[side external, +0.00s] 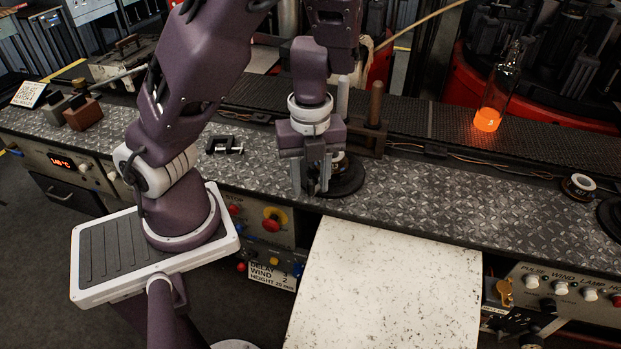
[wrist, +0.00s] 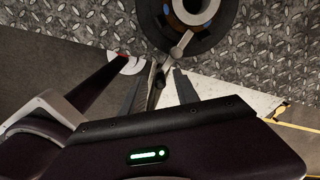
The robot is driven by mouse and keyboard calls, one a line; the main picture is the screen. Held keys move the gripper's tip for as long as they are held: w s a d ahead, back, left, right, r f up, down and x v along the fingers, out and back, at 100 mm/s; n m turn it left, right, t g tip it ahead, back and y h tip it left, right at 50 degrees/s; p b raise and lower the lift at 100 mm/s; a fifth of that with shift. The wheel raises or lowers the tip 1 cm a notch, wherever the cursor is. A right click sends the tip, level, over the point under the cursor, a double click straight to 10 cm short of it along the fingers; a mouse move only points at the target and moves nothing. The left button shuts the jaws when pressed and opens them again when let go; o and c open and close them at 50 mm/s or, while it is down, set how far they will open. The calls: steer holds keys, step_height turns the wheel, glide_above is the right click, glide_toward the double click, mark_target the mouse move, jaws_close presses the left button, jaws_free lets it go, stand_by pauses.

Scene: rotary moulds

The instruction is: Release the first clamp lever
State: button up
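In the wrist view a clamp lever (wrist: 180,46) runs from the edge of a dark round mould base (wrist: 147,25). Its grey arm leads down to a dark handle end (wrist: 155,88). My gripper (wrist: 158,90) has its two dark fingers apart, one on each side of that handle end, with gaps visible. In the side external view my gripper (side external: 309,188) points down at the left edge of the round base (side external: 347,183), low over the metal bench. The lever is mostly hidden there by the fingers.
A black C-shaped clamp (side external: 225,146) lies on the tread-plate bench (side external: 430,200), left of my gripper. A wooden-handled post (side external: 375,105) stands close behind on the right. A glowing bottle (side external: 488,115) stands at the back right. Another round fixture (side external: 578,187) sits far right.

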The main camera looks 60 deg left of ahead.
jaws_close()
steer(key=shift+a, duration=0.1)
stand_by(0.3)
steer(key=m, duration=0.2)
steer(key=a+m, duration=0.1)
steer(key=m, duration=0.1)
steer(key=a+m, duration=0.1)
steer(key=m, duration=0.1)
steer(key=shift+s+a+m, duration=0.2)
steer(key=shift+s+m, duration=0.05)
steer(key=shift+m, duration=0.15)
steer(key=m, duration=0.1)
steer(key=a+m, duration=0.1)
steer(key=m, duration=0.1)
steer(key=shift+w+a+m, duration=0.2)
steer(key=shift+m, duration=0.1)
steer(key=shift+w+a+m, duration=0.2)
steer(key=shift+a+m, duration=0.1)
steer(key=shift+m, duration=0.75)
steer(key=shift+w+a+m, duration=0.2)
steer(key=shift+a+m, duration=0.1)
steer(key=shift+m, duration=0.75)
jaws_free()
